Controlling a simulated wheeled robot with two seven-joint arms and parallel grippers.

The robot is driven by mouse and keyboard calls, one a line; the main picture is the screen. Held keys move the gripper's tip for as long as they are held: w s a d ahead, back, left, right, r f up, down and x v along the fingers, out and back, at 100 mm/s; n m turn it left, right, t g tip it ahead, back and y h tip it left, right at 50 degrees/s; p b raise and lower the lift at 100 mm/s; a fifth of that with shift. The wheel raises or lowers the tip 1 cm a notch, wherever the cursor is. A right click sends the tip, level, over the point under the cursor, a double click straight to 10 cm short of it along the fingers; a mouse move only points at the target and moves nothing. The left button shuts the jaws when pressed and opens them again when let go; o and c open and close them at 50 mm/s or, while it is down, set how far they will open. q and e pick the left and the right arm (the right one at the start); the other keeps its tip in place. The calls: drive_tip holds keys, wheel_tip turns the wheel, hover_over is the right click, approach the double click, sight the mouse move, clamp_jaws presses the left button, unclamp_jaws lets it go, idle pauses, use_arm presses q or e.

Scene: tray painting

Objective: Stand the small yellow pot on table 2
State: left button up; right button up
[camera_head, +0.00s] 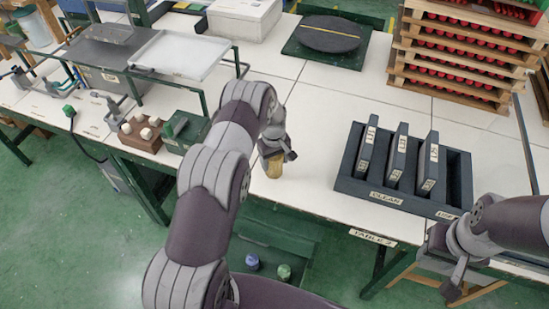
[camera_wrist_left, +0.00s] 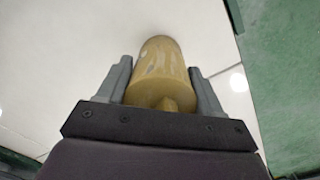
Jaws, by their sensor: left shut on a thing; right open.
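The small yellow pot (camera_head: 273,167) is at the white top of table 2 (camera_head: 316,180), near its front edge. My left gripper (camera_head: 276,155) is shut on the pot from above. In the left wrist view the pot (camera_wrist_left: 160,72) is between the two fingers of my left gripper (camera_wrist_left: 162,90), with the white tabletop beyond it. I cannot tell whether the pot's base touches the table. My right gripper (camera_head: 452,268) is open and empty at the lower right, in front of the table edge.
A dark rack (camera_head: 352,187) with several upright labelled plates stands to the right. A black turntable (camera_head: 328,34) and stacked wooden crates (camera_head: 458,50) stand at the back. Blue and green pots (camera_head: 284,271) sit below the table. The table's middle is clear.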

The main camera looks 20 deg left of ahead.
use_arm(q)
drive_tip(key=shift+f, duration=0.15)
drive_tip(key=o, duration=0.8)
drive_tip(key=shift+c, duration=0.2)
